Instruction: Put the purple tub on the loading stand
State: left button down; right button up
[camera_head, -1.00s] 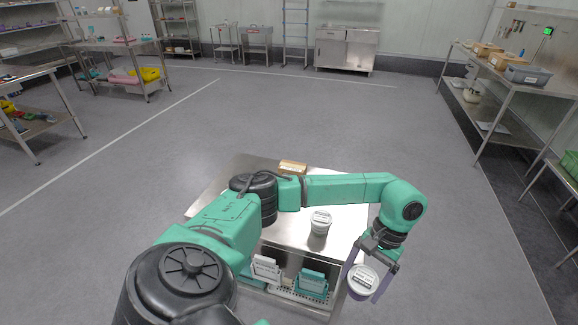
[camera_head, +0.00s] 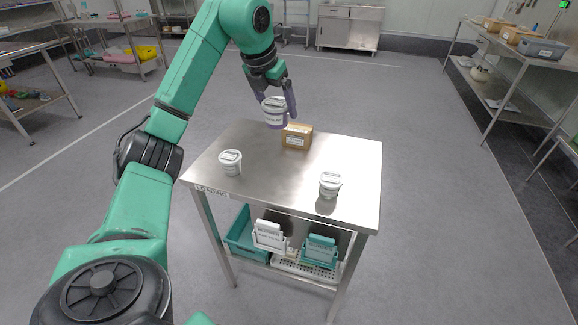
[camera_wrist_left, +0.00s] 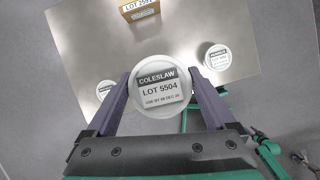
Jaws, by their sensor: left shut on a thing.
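The purple tub (camera_head: 273,117) has a white lid and hangs from my left gripper (camera_head: 279,106), which is shut on it with a finger on each side. In the left wrist view the lid of the tub (camera_wrist_left: 160,88) reads COLESLAW LOT 5504. The loading stand (camera_head: 270,178) is a steel table with a LOADING label on its front edge. In the head view the tub shows over the stand's far edge, beside a cardboard box; its height above the top is hard to tell. My right gripper is not in view.
On the stand are the cardboard box (camera_head: 297,136), a white tub (camera_head: 230,162) at left and another white tub (camera_head: 329,184) at right. The middle of the top is clear. A teal bin (camera_head: 243,238) and sign holders are on the lower shelf.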

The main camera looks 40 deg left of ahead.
pick_arm(q)
jog(key=shift+n, duration=0.3)
jog(key=f+b, duration=0.1)
jog(key=f, duration=0.9)
jog(key=f+b, duration=0.1)
jog(key=f, duration=0.8)
jog(key=shift+a+f, duration=0.2)
jog(key=shift+f, duration=0.2)
grip_release()
jog(key=v, duration=1.2)
jog(key=shift+d+r, duration=0.1)
jog(key=shift+d, duration=0.05)
